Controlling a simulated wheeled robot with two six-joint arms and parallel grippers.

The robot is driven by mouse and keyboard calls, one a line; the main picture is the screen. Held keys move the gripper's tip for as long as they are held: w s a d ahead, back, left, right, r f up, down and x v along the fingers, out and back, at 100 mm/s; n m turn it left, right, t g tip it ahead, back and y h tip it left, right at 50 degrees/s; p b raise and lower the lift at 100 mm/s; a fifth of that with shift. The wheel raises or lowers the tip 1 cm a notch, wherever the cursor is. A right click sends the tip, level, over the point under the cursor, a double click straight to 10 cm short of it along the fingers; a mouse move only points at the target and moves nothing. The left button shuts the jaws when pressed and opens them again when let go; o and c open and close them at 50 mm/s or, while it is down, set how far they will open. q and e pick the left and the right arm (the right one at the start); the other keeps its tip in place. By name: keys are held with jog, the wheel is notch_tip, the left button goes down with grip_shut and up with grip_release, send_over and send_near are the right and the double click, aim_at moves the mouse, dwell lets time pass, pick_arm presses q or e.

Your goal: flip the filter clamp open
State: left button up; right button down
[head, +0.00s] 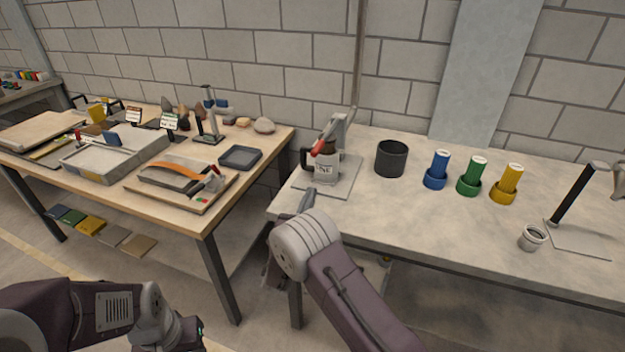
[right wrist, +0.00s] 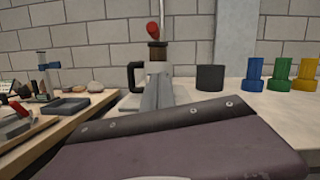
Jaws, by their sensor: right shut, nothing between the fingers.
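The filter clamp stands at the left end of the right-hand bench, with a red lever (head: 321,142) leaning over a pale labelled canister (head: 326,170) that has a black side handle. In the right wrist view the red lever tip (right wrist: 153,30) shows above the canister's brown neck. My right gripper (head: 309,192) is shut and empty, in front of and a little below the canister at the bench's front edge. In the right wrist view the fingers (right wrist: 158,90) cover part of the canister; I cannot tell if they touch it. My left arm shows at bottom left, its fingers out of sight.
A black cup (head: 391,158) stands right of the clamp, then blue (head: 437,170), green (head: 470,176) and yellow (head: 507,184) cylinders. A wooden table (head: 215,215) with trays and tools is at left.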

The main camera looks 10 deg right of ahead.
jog(key=w+d+r+p, duration=0.1)
jog(key=w+d+r, duration=0.2)
jog(key=w+r, duration=0.3)
jog(key=shift+w+d, duration=0.4)
jog(key=shift+w, duration=0.45)
